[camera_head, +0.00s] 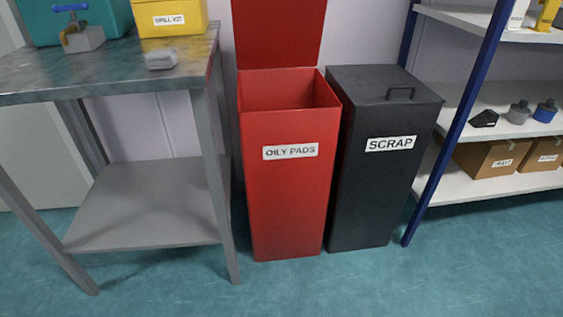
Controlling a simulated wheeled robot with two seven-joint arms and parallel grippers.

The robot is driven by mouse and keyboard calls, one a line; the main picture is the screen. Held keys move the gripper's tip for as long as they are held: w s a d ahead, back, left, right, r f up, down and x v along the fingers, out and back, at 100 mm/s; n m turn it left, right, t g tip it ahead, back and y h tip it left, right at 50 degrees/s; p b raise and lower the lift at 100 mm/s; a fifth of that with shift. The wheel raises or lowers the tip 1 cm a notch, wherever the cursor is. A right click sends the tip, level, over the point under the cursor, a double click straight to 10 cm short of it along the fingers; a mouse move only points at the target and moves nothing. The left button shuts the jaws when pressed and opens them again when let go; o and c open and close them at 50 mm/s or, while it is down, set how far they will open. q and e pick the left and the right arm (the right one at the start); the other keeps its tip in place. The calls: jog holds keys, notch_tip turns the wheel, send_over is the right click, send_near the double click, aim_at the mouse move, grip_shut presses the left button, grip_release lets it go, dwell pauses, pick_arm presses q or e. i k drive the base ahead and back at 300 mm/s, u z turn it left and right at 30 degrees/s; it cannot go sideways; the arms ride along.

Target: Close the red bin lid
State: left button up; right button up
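The red bin (290,200) stands on the floor in the middle of the view, with a white label reading OILY PADS on its front. Its red lid (278,33) is open and stands upright at the back of the bin, its top edge cut off by the picture. The bin's mouth is uncovered and its inner walls show; its bottom is hidden. Neither of my grippers is in view.
A dark SCRAP bin (380,185) with a closed, handled lid stands close on the right. A metal workbench (120,80) with a lower shelf stands on the left. A blue-posted shelf unit (415,190) is at right. The teal floor in front is clear.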

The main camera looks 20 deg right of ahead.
aim_at(269, 34)
jog(key=u, duration=0.85)
jog(key=i, duration=1.25)
jog(key=z, duration=1.15)
